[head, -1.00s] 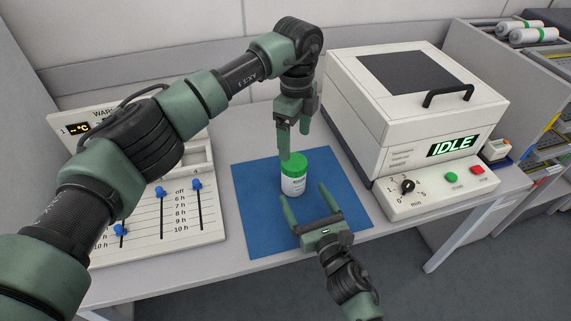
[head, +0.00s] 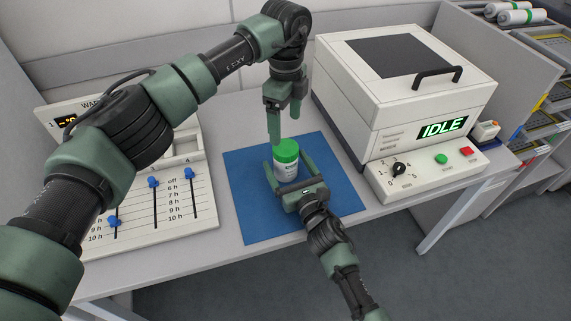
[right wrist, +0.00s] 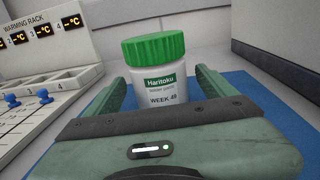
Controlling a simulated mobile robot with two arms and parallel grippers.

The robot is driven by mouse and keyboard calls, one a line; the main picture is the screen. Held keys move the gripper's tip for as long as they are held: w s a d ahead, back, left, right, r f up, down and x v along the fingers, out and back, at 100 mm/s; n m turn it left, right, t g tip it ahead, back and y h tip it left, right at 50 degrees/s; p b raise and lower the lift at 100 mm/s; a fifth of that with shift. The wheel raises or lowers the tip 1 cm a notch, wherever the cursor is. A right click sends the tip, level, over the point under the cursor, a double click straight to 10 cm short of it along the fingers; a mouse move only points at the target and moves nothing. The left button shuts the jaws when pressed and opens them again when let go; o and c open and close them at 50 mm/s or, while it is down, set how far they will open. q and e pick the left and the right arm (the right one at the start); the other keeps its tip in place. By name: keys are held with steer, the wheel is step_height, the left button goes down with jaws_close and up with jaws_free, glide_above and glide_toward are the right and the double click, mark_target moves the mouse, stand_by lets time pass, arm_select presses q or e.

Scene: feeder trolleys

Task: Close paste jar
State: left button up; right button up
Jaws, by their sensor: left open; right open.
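The paste jar (head: 287,170) is white with a green screw lid (head: 286,149), which sits on top of it. It stands upright on the blue mat (head: 244,217). My left gripper (head: 284,126) is open and empty, pointing down just above the lid.
A white machine (head: 405,100) showing "IDLE" stands to the right of the mat, with a knob and green and red buttons. A warming rack (head: 150,200) with blue sliders is at the left. The table's front edge is near my right arm.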

mark_target(286, 147)
steer(key=shift+w+a, duration=0.25)
steer(key=shift+w, duration=0.25)
jaws_close()
arm_select(q)
steer(key=m, duration=0.9)
steer(key=shift+f, duration=4.05)
